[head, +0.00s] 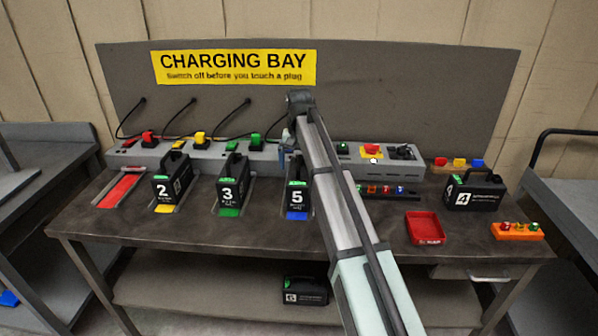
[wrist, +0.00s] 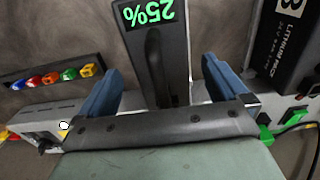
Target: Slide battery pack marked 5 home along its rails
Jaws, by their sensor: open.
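Battery pack 5 (head: 297,198) is a black box with a white 5 and a green display. It stands upright on the bench at a blue-marked bay (head: 297,215), whose front end shows. My arm hides its right side and back, so its gap to the charging strip cannot be told. In the wrist view the pack (wrist: 177,30) shows an upside-down "25%" display and a dark handle (wrist: 155,75). My gripper (wrist: 163,68) is open, with one blue finger on each side of the pack's handle end. In the head view the gripper (head: 284,150) is behind the pack, mostly hidden.
Pack 3 (head: 232,185) and pack 2 (head: 172,185) stand to the left, beside an empty red bay (head: 121,190). The grey charging strip (head: 180,155) with coloured plugs runs behind. A red tray (head: 425,229) and pack 4 (head: 475,193) are on the right.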

